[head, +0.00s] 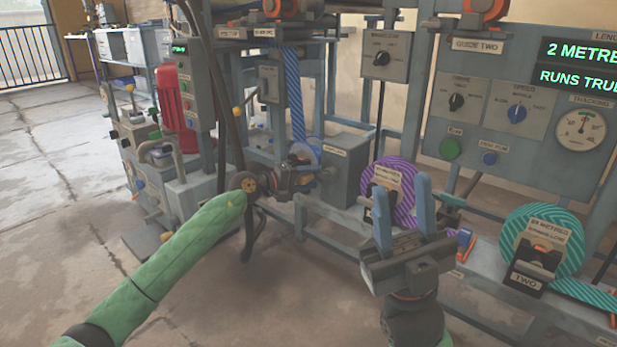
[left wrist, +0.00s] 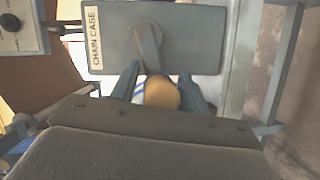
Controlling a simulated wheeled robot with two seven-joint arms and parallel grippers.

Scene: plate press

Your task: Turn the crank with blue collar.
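In the left wrist view a crank arm (left wrist: 149,48) hangs down the face of the grey chain case (left wrist: 185,38). Its rounded tan knob (left wrist: 162,93) sits between the two fingers of my left gripper (left wrist: 160,82). A sliver of blue and white stripes shows beside the knob; I cannot tell whether it belongs to the crank. Gaps seem to show beside the knob, so the fingers look open around it. In the head view my left gripper (head: 292,178) is at the machine's low middle part and hides the crank. My right gripper (head: 402,185) is open and empty, fingers up.
A blue striped band (head: 295,95) runs down near my left gripper. A purple striped roll (head: 400,178) stands behind my right gripper, and a teal striped roll (head: 570,232) is at the right. The control panel (head: 545,130) is above. Floor (head: 75,190) is clear at the left.

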